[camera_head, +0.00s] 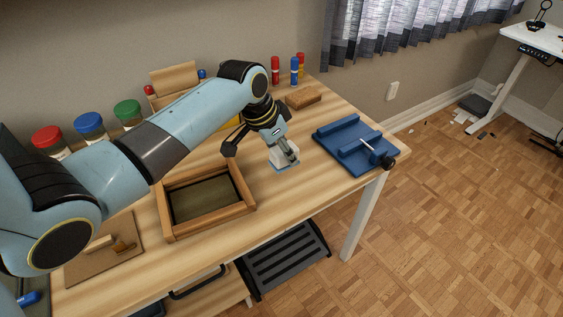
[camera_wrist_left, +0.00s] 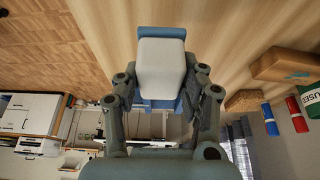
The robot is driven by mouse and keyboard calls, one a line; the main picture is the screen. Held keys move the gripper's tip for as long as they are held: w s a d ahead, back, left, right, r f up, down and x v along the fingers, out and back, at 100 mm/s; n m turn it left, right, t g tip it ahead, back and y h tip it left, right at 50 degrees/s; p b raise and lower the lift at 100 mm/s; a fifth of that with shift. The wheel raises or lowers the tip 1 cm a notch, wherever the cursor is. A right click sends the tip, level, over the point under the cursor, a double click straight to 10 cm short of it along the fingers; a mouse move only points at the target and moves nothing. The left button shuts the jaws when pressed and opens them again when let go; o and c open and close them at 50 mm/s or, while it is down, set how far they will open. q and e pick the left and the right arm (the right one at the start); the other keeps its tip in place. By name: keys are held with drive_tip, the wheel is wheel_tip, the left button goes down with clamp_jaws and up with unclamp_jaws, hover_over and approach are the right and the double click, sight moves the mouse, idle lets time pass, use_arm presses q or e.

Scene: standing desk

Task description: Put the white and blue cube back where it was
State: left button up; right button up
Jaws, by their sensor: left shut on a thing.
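The white and blue cube (camera_head: 287,162) is in my left gripper (camera_head: 280,146), low over the light wood desk (camera_head: 320,200), between the wooden tray and the blue vise. I cannot tell whether its underside touches the desk. In the left wrist view the cube (camera_wrist_left: 161,66) has a white face and blue ends, and the fingers of my left gripper (camera_wrist_left: 162,88) are closed on its two sides. My right gripper is not in view.
An open wooden tray (camera_head: 163,213) lies left of the cube. A blue vise (camera_head: 342,133) is at the right edge. A wooden block (camera_head: 303,97) and several markers (camera_head: 294,72) stand behind. Jars with coloured lids (camera_head: 88,123) line the back left. Bare desk surrounds the cube.

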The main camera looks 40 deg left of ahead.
sight(281, 162)
use_arm(q)
drive_tip(key=shift+w+a+f, duration=0.1)
drive_tip(key=shift+a+f, duration=0.15)
drive_tip(key=shift+a, duration=0.15)
drive_tip(key=shift+a+f, duration=0.1)
drive_tip(key=shift+f, duration=0.15)
wheel_tip(281, 162, down, 3)
drive_tip(key=shift+r, duration=0.15)
drive_tip(key=shift+f, duration=0.45)
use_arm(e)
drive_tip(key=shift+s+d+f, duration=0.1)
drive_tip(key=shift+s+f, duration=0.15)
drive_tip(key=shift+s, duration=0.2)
use_arm(q)
drive_tip(key=o, duration=1.1)
drive_tip(key=shift+f, duration=0.1)
drive_tip(key=shift+o, duration=0.2)
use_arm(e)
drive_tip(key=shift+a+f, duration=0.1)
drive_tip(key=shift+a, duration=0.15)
